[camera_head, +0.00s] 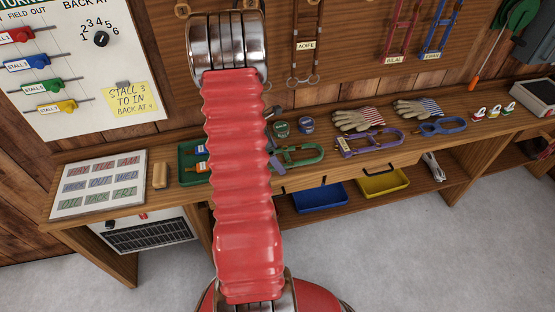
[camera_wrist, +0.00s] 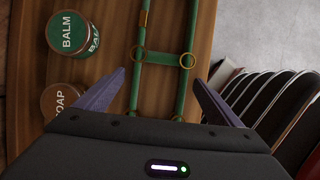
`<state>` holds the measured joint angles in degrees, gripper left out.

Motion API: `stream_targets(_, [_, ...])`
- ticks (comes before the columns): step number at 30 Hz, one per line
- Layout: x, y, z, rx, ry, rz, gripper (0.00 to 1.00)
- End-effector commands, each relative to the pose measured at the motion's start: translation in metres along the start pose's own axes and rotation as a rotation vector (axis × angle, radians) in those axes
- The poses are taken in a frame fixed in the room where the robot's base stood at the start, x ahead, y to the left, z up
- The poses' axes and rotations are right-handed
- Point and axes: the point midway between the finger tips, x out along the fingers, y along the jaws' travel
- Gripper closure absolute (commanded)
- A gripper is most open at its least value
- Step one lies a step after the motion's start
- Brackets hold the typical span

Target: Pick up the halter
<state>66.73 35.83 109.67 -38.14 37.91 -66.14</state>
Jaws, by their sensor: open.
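A green halter (camera_head: 312,149) lies on the wooden bench just right of my red arm, its left end partly hidden by the arm. In the wrist view the green halter (camera_wrist: 165,58) shows straps, a crossbar and brass rings. My gripper (camera_wrist: 159,77) is open and empty, its two purple fingers on either side of the green straps; whether they touch is unclear. A purple halter (camera_head: 372,142) with a label lies further right on the bench. A brown halter (camera_head: 307,42), a red halter (camera_head: 402,28) and a blue halter (camera_head: 437,30) hang on the wall.
Gloves (camera_head: 358,119) lie behind the halters. A green tray (camera_head: 190,178) is left of the arm. A blue bin (camera_head: 320,198) and yellow bin (camera_head: 384,183) sit below.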

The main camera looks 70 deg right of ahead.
Motion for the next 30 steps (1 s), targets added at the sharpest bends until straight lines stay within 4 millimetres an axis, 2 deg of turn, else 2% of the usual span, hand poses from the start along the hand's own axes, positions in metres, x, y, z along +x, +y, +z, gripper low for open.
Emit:
stream_targets(24, [0.0015, 0.0003, -0.0015, -0.001, 0.0, 0.001, 0.12])
stream_targets(30, [0.0014, 0.0004, -0.0015, -0.001, 0.0, 0.001, 0.24])
